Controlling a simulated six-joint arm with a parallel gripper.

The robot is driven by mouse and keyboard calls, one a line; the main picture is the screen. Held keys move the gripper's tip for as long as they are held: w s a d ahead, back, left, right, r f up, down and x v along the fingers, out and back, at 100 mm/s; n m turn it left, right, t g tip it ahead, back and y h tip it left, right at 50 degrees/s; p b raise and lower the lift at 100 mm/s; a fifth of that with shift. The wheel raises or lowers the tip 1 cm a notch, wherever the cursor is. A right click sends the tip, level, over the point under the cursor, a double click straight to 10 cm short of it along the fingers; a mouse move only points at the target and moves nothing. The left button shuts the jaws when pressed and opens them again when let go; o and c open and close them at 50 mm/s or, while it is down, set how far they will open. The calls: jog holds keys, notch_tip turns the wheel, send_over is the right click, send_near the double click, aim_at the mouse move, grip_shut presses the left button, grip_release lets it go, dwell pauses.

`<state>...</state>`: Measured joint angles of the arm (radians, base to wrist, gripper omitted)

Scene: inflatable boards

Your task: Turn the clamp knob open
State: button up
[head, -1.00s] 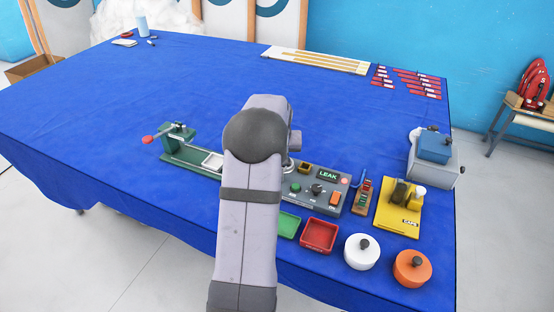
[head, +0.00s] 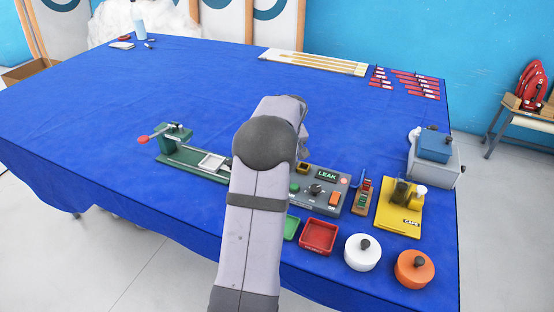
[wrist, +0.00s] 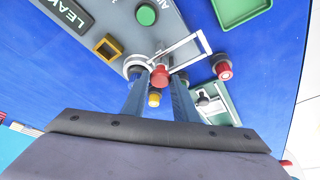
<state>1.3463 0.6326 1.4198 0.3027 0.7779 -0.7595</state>
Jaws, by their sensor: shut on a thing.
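In the wrist view, the two fingers of my gripper (wrist: 160,88) point away from the camera towards the left end of the grey leak panel. They are shut around a small red knob-like piece (wrist: 160,75); a yellow round piece (wrist: 154,99) shows nearer the camera between the fingers. I cannot tell for sure which of these is the clamp knob. A second red knob with a dark rim (wrist: 223,70) stands apart to the right. The green clamp fixture (head: 180,151) has a red ball-ended lever (head: 144,139). In the head view my arm hides the gripper and the fixture's right end.
The leak panel (head: 316,200) sits right of my arm. A red tray (head: 318,236), a white lidded pot (head: 362,252), an orange pot (head: 414,268) and a yellow board (head: 396,222) crowd the right front. The blue cloth (head: 230,90) is clear behind the fixture.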

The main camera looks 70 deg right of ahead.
jog(key=o, duration=1)
jog(key=shift+r, duration=0.1)
jog(key=shift+b+v, duration=1.15)
jog(key=shift+v, duration=2.5)
